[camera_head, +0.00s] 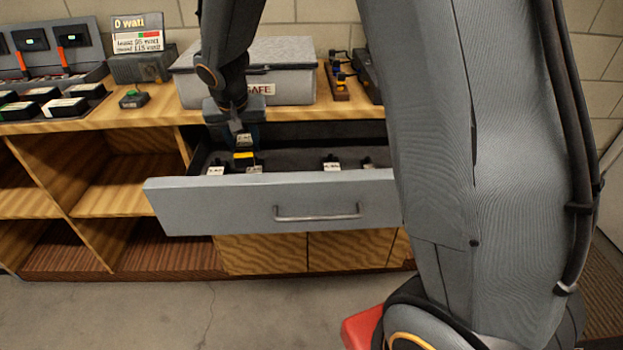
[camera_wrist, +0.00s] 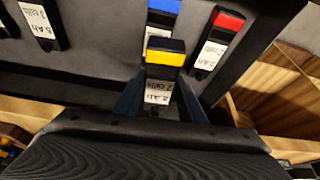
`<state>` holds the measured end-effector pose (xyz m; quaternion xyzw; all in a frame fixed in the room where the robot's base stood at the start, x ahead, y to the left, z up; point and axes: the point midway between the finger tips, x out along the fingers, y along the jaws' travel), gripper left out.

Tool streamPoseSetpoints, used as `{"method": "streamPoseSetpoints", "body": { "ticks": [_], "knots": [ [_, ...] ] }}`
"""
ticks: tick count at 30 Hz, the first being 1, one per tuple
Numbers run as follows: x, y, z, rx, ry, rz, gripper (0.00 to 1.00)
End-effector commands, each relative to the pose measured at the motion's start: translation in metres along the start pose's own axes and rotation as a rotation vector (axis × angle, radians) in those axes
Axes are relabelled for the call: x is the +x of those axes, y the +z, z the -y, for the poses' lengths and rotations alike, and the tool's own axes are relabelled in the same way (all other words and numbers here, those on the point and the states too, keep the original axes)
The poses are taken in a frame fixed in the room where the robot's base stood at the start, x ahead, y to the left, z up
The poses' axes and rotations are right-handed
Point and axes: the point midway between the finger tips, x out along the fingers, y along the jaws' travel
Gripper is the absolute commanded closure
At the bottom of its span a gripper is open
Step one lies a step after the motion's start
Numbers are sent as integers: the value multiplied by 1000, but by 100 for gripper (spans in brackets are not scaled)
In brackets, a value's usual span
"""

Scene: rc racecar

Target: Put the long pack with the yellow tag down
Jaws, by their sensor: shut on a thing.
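The pack with the yellow tag (camera_wrist: 166,52) is dark, with a yellow band at its end and a white label below. My gripper (camera_wrist: 163,100) is shut on it, one bluish finger on each side. In the head view the yellow tag (camera_head: 245,156) shows inside the open grey drawer (camera_head: 270,205), toward its left end, below my gripper (camera_head: 240,140). The drawer front hides the pack's lower part, and I cannot tell whether it touches the drawer floor.
In the wrist view a red-tagged pack (camera_wrist: 218,40) lies right of the held pack, a blue-tagged one (camera_wrist: 160,22) beyond it, and another dark pack (camera_wrist: 42,24) at left. A grey SAFE box (camera_head: 300,85) stands on the bench above. My arm hides the drawer's right end.

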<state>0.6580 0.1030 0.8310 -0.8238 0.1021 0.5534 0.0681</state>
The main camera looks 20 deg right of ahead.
Motion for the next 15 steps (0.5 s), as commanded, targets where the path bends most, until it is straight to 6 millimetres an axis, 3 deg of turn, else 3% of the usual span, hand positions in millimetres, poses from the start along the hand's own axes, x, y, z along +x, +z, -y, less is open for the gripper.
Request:
{"method": "streamPoseSetpoints", "body": {
  "ticks": [3, 8, 11, 15],
  "knots": [
    [10, -7, 24, 29, 11, -4, 100],
    [11, -12, 38, 58, 21, -6, 100],
    [10, -12, 31, 65, 25, -6, 100],
    [7, -10, 0, 68, 26, -5, 100]
  ]
}}
